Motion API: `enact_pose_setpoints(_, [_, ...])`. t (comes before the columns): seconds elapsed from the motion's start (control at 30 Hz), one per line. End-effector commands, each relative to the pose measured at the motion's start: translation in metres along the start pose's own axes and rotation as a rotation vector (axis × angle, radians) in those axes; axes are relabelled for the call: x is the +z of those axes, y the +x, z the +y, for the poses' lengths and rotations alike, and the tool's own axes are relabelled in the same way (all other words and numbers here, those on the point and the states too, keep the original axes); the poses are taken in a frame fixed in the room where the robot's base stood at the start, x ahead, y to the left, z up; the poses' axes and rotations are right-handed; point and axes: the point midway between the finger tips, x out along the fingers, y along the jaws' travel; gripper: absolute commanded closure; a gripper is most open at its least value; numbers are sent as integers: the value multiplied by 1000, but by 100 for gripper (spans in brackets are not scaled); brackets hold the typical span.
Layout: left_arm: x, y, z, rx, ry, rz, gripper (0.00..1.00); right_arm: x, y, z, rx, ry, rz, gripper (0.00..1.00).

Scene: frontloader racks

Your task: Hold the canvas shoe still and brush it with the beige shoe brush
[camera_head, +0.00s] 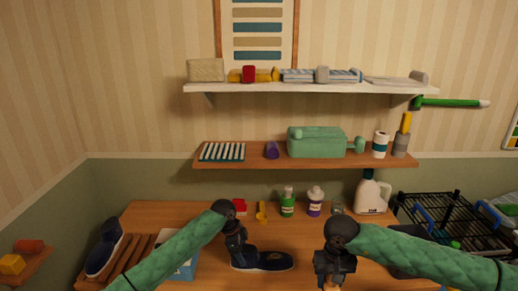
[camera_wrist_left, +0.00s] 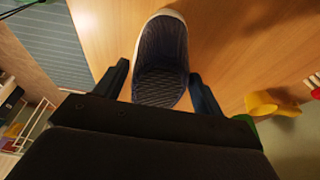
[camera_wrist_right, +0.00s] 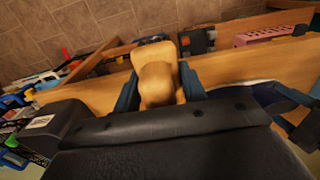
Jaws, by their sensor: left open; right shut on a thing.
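A dark navy canvas shoe (camera_head: 268,261) with a pale sole rim lies on the wooden table, its toe to the right. My left gripper (camera_head: 238,264) is over its left end. In the left wrist view, the shoe (camera_wrist_left: 161,62) stands between the two spread fingers, with a visible gap on the left; contact on the right is unclear. My right gripper (camera_wrist_right: 158,92) is shut on the beige shoe brush (camera_wrist_right: 155,55). In the head view, the right gripper (camera_head: 333,284) is to the right of the shoe, apart from it, and mostly hides the brush.
Another dark shoe (camera_head: 103,250) rests on a slatted wooden rack (camera_head: 133,257) at the left. A green bottle (camera_head: 287,203), a purple-labelled bottle (camera_head: 315,203) and a white jug (camera_head: 373,193) line the table's back. A black wire rack (camera_head: 440,212) stands at right.

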Motion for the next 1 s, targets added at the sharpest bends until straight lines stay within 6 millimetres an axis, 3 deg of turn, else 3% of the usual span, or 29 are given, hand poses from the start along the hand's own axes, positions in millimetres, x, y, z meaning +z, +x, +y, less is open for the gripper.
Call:
enact_pose_setpoints(0.2, [0, 17, 0, 0, 0, 0, 31, 0, 5, 0, 0, 0, 0, 81])
enact_pose_setpoints(0.5, [0, 19, 0, 0, 0, 0, 31, 0, 5, 0, 0, 0, 0, 81])
enact_pose_setpoints(0.6, [0, 19, 0, 1, 0, 0, 51, 0, 5, 0, 0, 0, 0, 81])
enact_pose_setpoints(0.63, [0, 19, 0, 1, 0, 0, 53, 0, 5, 0, 0, 0, 0, 81])
enact_pose_setpoints(0.7, [0, 19, 0, 0, 0, 0, 53, 0, 5, 0, 0, 0, 0, 81])
enact_pose_setpoints(0.73, [0, 19, 0, 0, 0, 0, 46, 0, 5, 0, 0, 0, 0, 81])
enact_pose_setpoints(0.97, [0, 19, 0, 0, 0, 0, 91, 0, 5, 0, 0, 0, 0, 81])
enact_pose_setpoints(1.0, [0, 19, 0, 0, 0, 1, 93, 0, 5, 0, 0, 0, 0, 81])
